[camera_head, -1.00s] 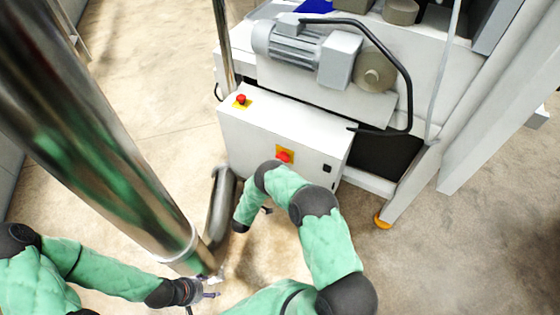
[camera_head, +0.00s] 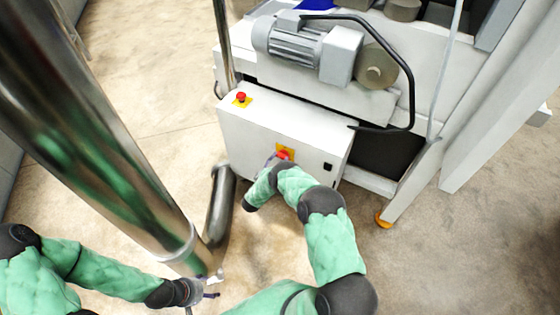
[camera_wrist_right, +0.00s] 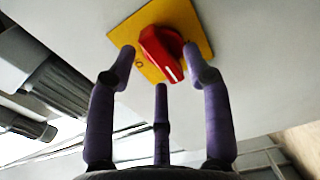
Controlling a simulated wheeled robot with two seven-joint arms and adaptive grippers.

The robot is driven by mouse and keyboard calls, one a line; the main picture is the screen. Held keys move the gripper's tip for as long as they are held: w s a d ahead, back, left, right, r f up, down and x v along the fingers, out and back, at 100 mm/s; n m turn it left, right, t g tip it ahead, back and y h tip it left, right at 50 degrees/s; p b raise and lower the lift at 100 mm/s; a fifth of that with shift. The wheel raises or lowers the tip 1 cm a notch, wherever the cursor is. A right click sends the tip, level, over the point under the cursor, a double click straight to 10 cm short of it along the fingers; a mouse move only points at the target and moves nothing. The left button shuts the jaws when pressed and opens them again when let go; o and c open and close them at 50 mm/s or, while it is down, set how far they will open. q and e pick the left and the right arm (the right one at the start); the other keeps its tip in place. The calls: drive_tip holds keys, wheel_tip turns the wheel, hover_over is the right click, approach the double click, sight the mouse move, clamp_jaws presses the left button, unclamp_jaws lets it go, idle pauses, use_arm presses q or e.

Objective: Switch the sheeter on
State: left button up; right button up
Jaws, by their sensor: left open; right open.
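The sheeter's white control box (camera_head: 250,128) stands in the middle of the head view. On its front is a red rotary switch (camera_head: 283,154) on a yellow plate. In the right wrist view the red switch knob (camera_wrist_right: 161,52) sits on its yellow plate (camera_wrist_right: 200,28), tilted in the picture. My right gripper (camera_head: 269,161) is open right at the switch; in the wrist view its purple fingers (camera_wrist_right: 160,68) stand apart on either side of the knob. I cannot tell whether they touch it. My left gripper (camera_head: 214,288) is open and empty at the lower left, near the floor.
A grey motor (camera_head: 300,45) and a black curved bar (camera_head: 409,85) are above. A steel column (camera_head: 110,130) stands at left. The floor to the right is clear.

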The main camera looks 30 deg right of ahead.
drive_tip(key=shift+w+d, duration=0.25)
drive_tip(key=shift+d, duration=0.25)
clamp_jaws()
